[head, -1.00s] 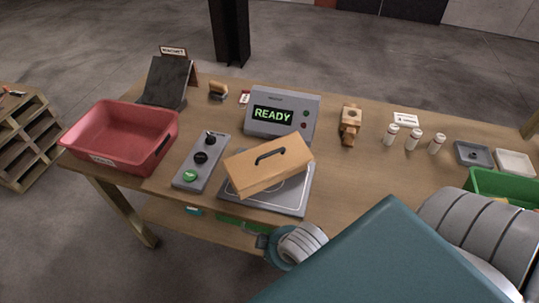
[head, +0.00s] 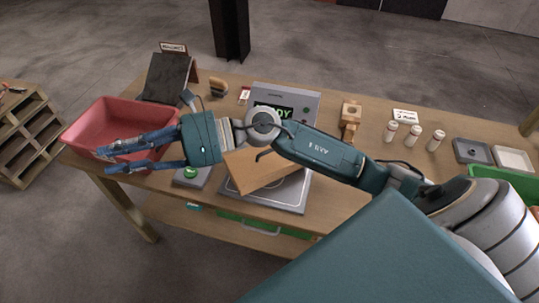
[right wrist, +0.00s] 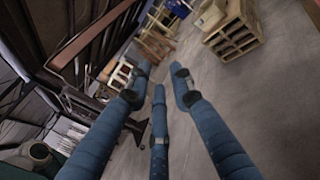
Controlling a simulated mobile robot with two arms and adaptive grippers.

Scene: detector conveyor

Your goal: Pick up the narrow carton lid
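A tan carton lid (head: 268,174) with a dark handle (head: 264,154) lies slanted on a grey plate (head: 292,199) in the middle of the table in the head view. My right forearm and wrist cross above it and hide its far part. Whether a carton body is under the lid I cannot tell. My right gripper (head: 106,160) is left of the lid, above the red bin, with its fingers pointing left. In the right wrist view its three fingers (right wrist: 157,88) are spread with nothing between them. My left gripper is not in view.
The red bin (head: 92,119) stands at the table's left end. The display box (head: 306,101) is behind the lid, partly covered by my arm. A button panel (head: 189,181) is left of the plate. A wooden piece (head: 350,112) and small white bottles (head: 412,136) stand to the right.

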